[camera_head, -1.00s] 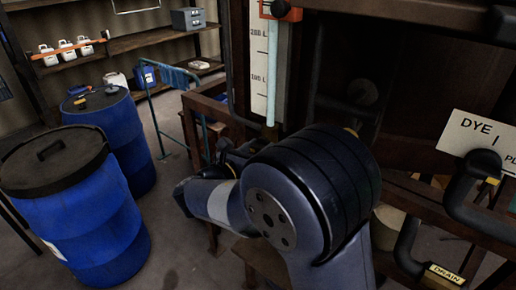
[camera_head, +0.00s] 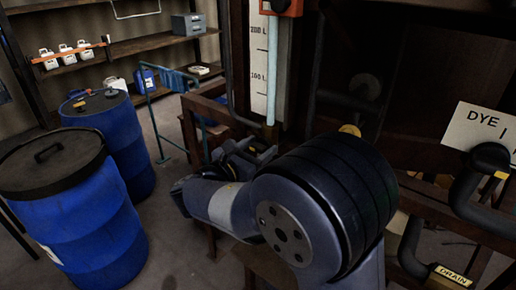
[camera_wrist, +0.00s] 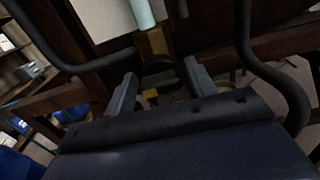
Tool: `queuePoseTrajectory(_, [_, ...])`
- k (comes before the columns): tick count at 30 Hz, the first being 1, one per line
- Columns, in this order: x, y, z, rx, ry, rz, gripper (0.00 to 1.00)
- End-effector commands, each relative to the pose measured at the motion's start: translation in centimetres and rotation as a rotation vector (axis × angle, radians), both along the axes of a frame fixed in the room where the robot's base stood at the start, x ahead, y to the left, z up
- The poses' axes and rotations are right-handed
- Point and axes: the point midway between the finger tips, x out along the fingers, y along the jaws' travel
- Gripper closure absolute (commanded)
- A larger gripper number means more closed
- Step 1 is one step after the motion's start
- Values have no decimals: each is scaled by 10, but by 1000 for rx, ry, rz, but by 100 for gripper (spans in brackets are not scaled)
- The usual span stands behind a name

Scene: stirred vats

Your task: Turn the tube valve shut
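The pale blue sight tube (camera_head: 272,70) stands upright in front of a white scale board (camera_head: 258,85); its lower end also shows in the wrist view (camera_wrist: 144,14). Under it in the wrist view is a brass-coloured fitting (camera_wrist: 155,44), which looks like the tube valve. A dark curved part lies just below the fitting; I cannot tell whether it is the handle. My gripper (camera_wrist: 160,90) is open, its two fingers apart on either side below the fitting, with nothing clearly held. In the head view my arm partly hides my gripper, and the valve cannot be made out.
Dark pipes (camera_wrist: 265,75) run on both sides of the gripper in the wrist view. Wooden beams (camera_head: 215,108) frame the vat. A sign reading DYE (camera_head: 485,130) and a DRAIN label (camera_head: 452,276) are at right. Blue drums (camera_head: 85,225) stand at left, with free floor beyond.

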Motion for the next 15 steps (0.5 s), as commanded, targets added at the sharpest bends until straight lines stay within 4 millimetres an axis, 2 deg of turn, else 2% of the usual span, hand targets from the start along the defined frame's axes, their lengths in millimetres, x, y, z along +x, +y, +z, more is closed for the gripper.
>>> queuePoseTrajectory(3, [0,0,0,0,0,0,38])
queuePoseTrajectory(10, [0,1,0,-1,0,0,38])
queuePoseTrajectory(15, [-12,10,-1,0,0,3,38])
